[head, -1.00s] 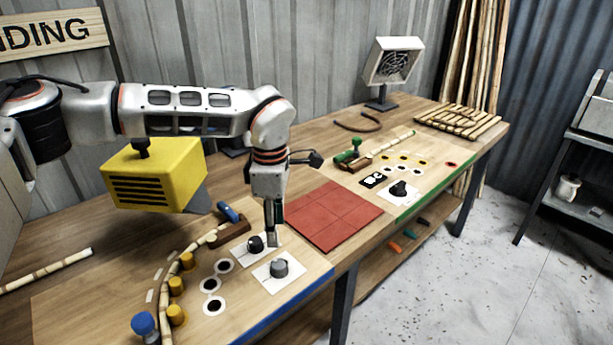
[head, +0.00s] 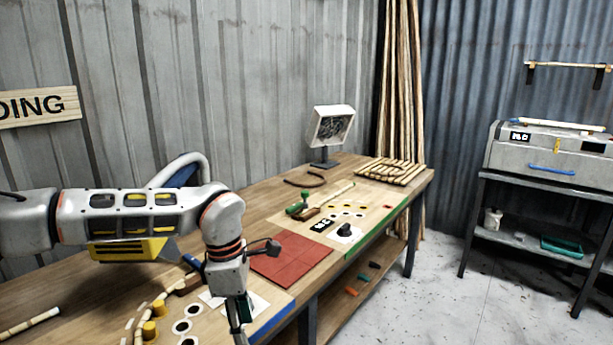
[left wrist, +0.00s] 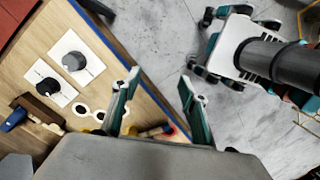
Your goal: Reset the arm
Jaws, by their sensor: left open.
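My left arm comes in from the left in the head view, bent at the elbow and over the workbench (head: 250,198). My left gripper (head: 239,330) points down near the bench's blue front edge, close to a white card; its fingertips are partly cut off by the picture's bottom. In the left wrist view the left gripper (left wrist: 159,76) has its two fingers apart with nothing between them. The bench's blue edge and the grey floor (left wrist: 225,115) lie beyond them. My right gripper is not in view.
A red tiled mat (head: 291,257) lies mid-bench. Two dark knobs (left wrist: 73,61) (left wrist: 49,85) sit on white cards. A yellow box (head: 130,250) is partly behind my arm. A heater (head: 331,127) and rattan rack (head: 390,172) stand farther back.

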